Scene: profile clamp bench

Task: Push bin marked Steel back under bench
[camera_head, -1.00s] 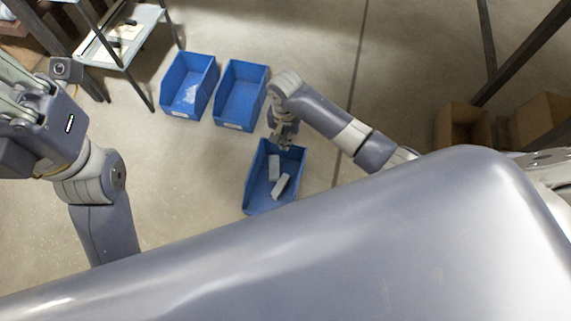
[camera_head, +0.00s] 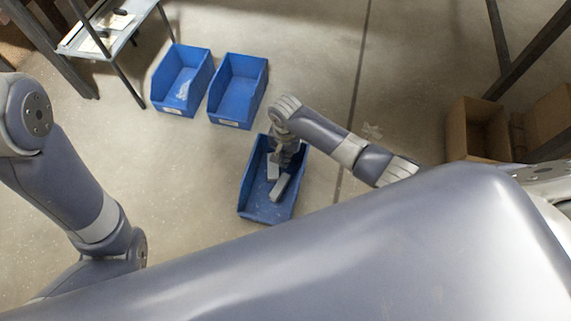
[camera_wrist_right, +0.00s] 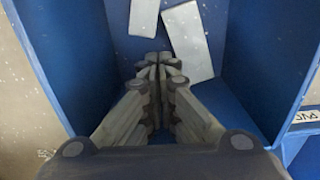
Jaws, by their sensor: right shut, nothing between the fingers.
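A blue bin (camera_head: 265,206) stands on the floor in the head view, nearer than two other blue bins, with two grey bars (camera_head: 281,187) in it. I cannot read a Steel mark on it. My right gripper (camera_head: 284,160) reaches down inside this bin, near its far end and close to the bars. In the right wrist view the gripper (camera_wrist_right: 155,70) is shut with nothing between its fingers; the bars (camera_wrist_right: 187,40) lie just beyond the tips on the blue floor of the bin. My left arm shows at the left, but its gripper is out of view.
Two blue bins (camera_head: 181,80) (camera_head: 238,91) stand side by side farther back. A small metal rack (camera_head: 105,35) is at the upper left. Cardboard boxes (camera_head: 477,130) and dark posts (camera_head: 530,50) are at the right. A white label (camera_wrist_right: 305,117) shows only partly in the wrist view.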

